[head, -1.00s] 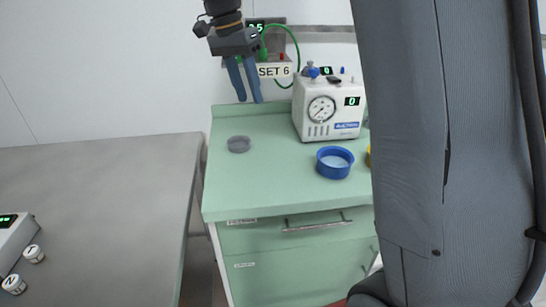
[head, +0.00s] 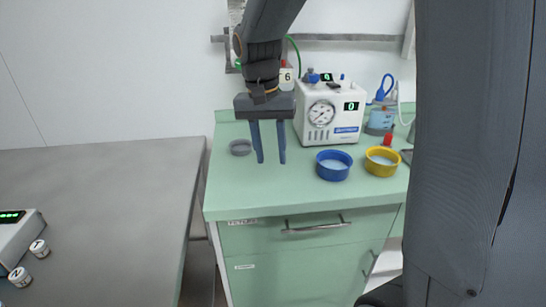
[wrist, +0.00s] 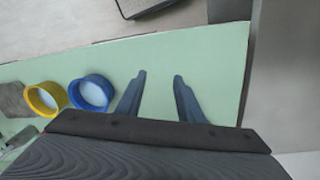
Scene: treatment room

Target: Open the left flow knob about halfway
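A wall-mounted flow unit sits on the rail behind the counter, with a green hose (head: 294,45) and a label (head: 287,75) of which only "6" shows. My arm hides most of this unit, and I cannot make out the left flow knob. A small green part (head: 238,62) shows at the left edge of my arm. My gripper (head: 271,160) points down above the green counter, in front of and below the unit. It is open and empty; the wrist view shows its two fingers (wrist: 160,76) apart over bare counter.
A grey table (head: 100,200) is at left.

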